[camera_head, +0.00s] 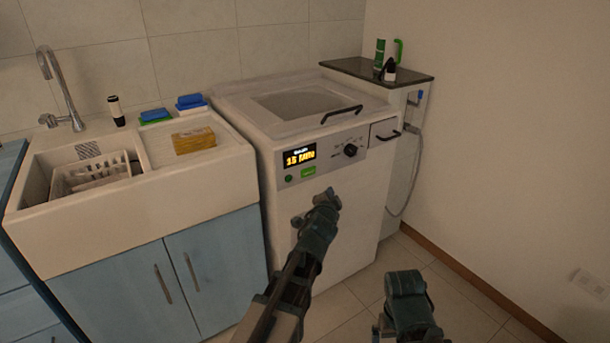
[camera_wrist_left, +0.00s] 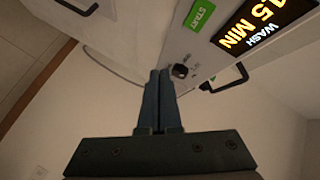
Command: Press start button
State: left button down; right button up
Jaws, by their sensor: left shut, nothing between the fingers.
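The white washing machine (camera_head: 325,225) has a control panel on its front. The green START button (camera_head: 308,171) sits below the lit display (camera_head: 299,157), which reads 15 MIN. In the left wrist view the START button (camera_wrist_left: 199,14) is at the top, beside the display (camera_wrist_left: 250,24) showing WASH and 15 MIN. My left gripper (camera_head: 332,196) is shut and empty, in front of the machine and a little below and right of the button in the picture. Its closed fingers (camera_wrist_left: 160,74) show apart from the button. My right gripper (camera_head: 405,290) is low at the bottom right, its fingers not clear.
A black knob (camera_head: 350,150) and a round green spot (camera_head: 288,179) are on the panel. Black handles (camera_head: 342,113) are on the lid and drawer. Floor is free at the right.

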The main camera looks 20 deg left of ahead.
aim_at(312, 173)
pick_arm(q)
jog(key=shift+w+a+r, duration=0.1)
dwell(0.3)
jog(key=w+a, duration=0.5)
jog(key=a, duration=0.1)
jog(key=shift+w+a, duration=0.15)
jog(key=shift+a, duration=0.25)
dwell(2.0)
jog(key=shift+w+a, duration=0.25)
jog(key=shift+a, duration=0.1)
jog(key=shift+w+a, duration=0.25)
jog(key=shift+a, duration=0.05)
dwell(0.7)
dwell(0.3)
jog(key=shift+s+d, duration=0.5)
jog(key=shift+d, duration=0.15)
jog(key=shift+s+d, duration=0.8)
jog(key=shift+d, duration=0.2)
jog(key=shift+s+d, duration=0.75)
jog(key=shift+d, duration=0.25)
